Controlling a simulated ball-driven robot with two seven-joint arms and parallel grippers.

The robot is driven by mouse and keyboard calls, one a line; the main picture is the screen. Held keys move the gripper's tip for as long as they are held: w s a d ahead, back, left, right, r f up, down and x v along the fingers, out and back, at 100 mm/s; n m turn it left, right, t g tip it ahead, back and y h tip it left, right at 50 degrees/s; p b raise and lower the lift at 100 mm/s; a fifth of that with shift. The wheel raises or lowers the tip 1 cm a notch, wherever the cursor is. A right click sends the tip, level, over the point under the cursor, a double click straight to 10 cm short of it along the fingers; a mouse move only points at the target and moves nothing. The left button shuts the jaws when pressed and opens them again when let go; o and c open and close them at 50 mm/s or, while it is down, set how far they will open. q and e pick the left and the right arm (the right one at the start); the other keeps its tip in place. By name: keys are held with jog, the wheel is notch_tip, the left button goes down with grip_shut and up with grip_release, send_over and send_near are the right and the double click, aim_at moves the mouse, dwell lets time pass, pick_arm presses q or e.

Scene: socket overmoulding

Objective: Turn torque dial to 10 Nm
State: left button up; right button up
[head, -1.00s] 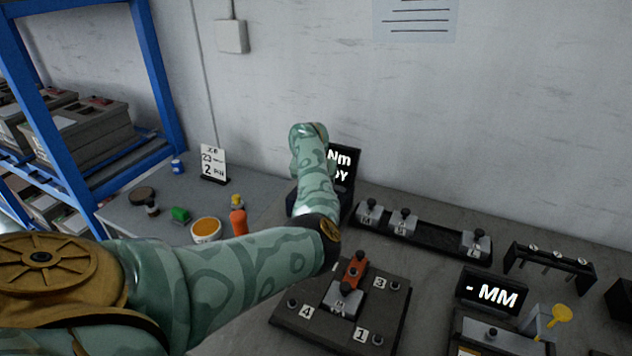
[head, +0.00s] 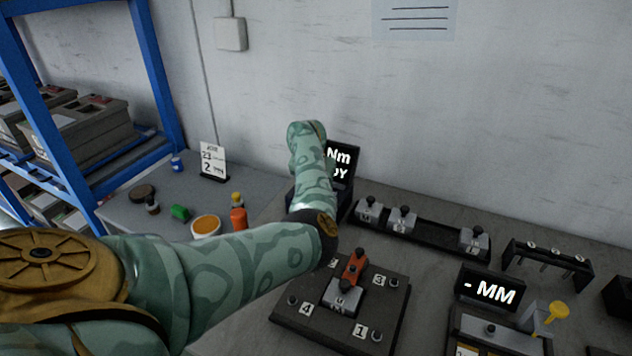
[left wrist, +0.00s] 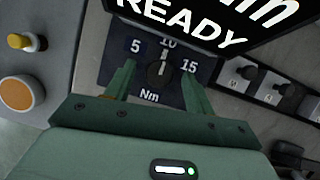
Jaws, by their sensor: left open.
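The torque dial (left wrist: 159,72) is a dark round knob with a light pointer line. It sits on a dark panel marked 5, 10, 15 and Nm, and the line points up roughly toward the 10. My left gripper (left wrist: 155,80) is open, with one finger on each side of the dial; I cannot tell whether they touch it. The display (left wrist: 205,22) above the panel reads READY and part of Nm. In the head view my left arm hides the dial and gripper, and only part of the display (head: 342,165) shows. My right gripper is not in view.
A dark plate (head: 290,317) with numbered bolts and an orange-topped block (head: 352,270) lies in front. A rail of grey blocks (head: 425,232) is to the right, beside a screen reading - MM (head: 490,290). Jars and an orange bottle (head: 238,218) stand at left.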

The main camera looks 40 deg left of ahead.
pick_arm(q)
jog(key=p+v, duration=0.6)
jog(key=v, duration=1)
jog(key=shift+r, duration=0.2)
jog(key=shift+f, duration=0.1)
